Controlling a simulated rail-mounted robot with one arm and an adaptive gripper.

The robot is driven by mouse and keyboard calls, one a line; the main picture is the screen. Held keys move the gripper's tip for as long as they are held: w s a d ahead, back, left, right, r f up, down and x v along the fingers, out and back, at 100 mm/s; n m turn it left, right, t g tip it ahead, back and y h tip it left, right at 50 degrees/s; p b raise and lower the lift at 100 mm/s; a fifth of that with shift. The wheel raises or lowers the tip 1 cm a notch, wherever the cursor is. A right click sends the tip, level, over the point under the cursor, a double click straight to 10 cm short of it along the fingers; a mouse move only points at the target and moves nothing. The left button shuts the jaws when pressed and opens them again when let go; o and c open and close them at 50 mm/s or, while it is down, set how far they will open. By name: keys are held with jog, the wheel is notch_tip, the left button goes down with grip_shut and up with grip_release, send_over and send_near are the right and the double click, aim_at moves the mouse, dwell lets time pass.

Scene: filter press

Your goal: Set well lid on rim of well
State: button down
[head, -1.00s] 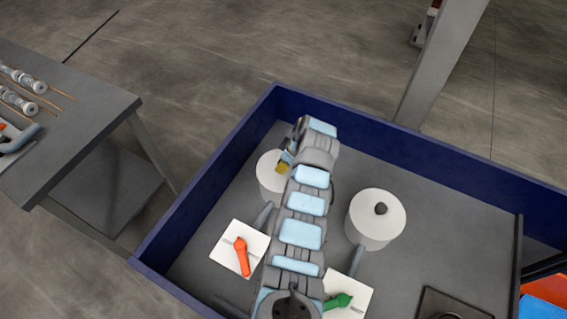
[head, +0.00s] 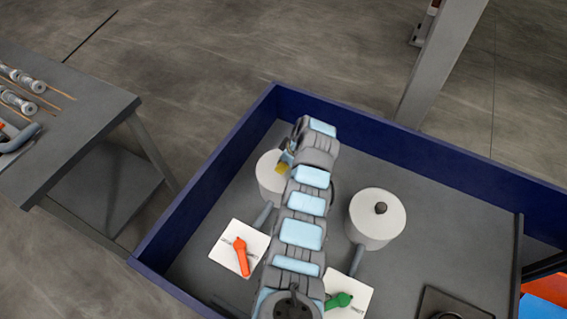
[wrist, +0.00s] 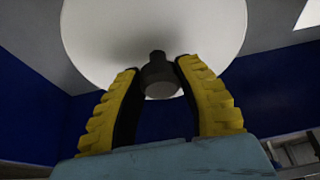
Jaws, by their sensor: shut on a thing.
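The well lid is a round white disc with a dark knob (wrist: 160,76); its white face (wrist: 105,35) fills the top of the wrist view. My gripper (wrist: 156,75), with yellow ribbed fingers, is shut on the knob. In the head view my gripper (head: 283,168) is at the left white round well (head: 271,188), partly hidden by my arm. The lid's edge and the well's rim cannot be told apart there, so I cannot tell whether they touch or are level.
A second white cylinder (head: 372,228) with a dark-knobbed top stands to the right. An orange-red valve handle (head: 242,258) and a green one (head: 338,301) sit on white plates in front. Blue walls (head: 200,180) enclose the grey tray floor. A grey table (head: 80,130) stands at left.

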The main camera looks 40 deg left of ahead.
jog(key=shift+f, duration=0.1)
dwell(0.3)
jog(key=c, duration=0.7)
grip_release()
jog(key=v, duration=1.2)
